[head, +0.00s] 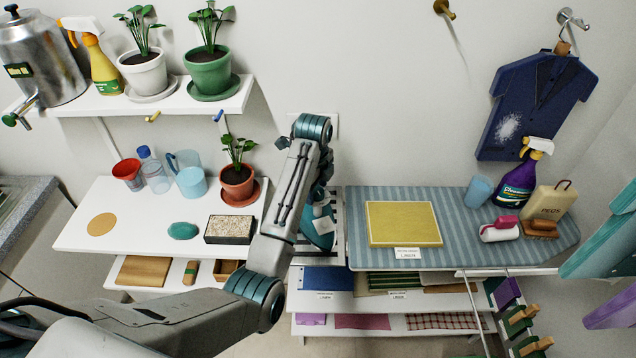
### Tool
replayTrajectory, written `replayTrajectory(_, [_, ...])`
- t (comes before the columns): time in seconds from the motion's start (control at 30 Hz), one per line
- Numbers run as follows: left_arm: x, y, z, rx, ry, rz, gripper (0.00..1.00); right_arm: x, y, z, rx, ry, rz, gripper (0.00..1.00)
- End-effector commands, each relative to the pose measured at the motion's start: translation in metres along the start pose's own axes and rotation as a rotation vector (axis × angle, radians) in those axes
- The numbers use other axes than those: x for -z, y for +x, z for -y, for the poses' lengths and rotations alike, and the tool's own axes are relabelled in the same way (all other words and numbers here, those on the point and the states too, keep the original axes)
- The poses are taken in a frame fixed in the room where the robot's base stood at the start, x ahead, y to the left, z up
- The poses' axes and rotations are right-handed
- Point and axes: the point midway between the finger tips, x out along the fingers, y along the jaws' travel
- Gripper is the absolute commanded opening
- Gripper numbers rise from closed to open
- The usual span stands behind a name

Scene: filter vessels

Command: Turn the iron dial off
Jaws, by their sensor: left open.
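The teal iron (318,239) rests on a small stand (337,240) between the white shelf and the ironing board. A white tag lies against it. My left arm reaches up from the lower left and bends down over the iron, covering part of it. My left gripper (321,199) is at the upper part of the iron, mostly behind the forearm, and is open. I cannot tell whether it touches the iron. The dial cannot be made out. My right gripper is not in view.
The white shelf (85,235) on the left bears a potted plant (237,182), a gravel tray (230,229) and cups.

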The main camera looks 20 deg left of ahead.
Motion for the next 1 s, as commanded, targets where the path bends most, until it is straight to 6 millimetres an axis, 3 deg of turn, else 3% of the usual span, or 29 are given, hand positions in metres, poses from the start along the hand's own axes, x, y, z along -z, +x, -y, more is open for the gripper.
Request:
replayTrajectory(0.1, [0.000,0.001,0.000,0.000,0.000,0.000,0.55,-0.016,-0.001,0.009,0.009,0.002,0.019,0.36])
replayTrajectory(0.23, [0.000,0.001,0.000,0.000,0.000,0.000,0.55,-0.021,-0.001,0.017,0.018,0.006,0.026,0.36])
replayTrajectory(0.47, [0.000,0.001,0.000,0.000,0.000,0.000,0.10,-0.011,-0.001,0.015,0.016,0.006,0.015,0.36])
replayTrajectory(0.77, [0.000,0.001,0.000,0.000,-0.030,0.002,0.10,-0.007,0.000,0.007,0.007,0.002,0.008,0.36])
replayTrajectory(1.0, [0.000,0.000,0.000,0.000,-0.154,0.011,0.10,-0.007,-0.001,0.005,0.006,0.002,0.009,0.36])
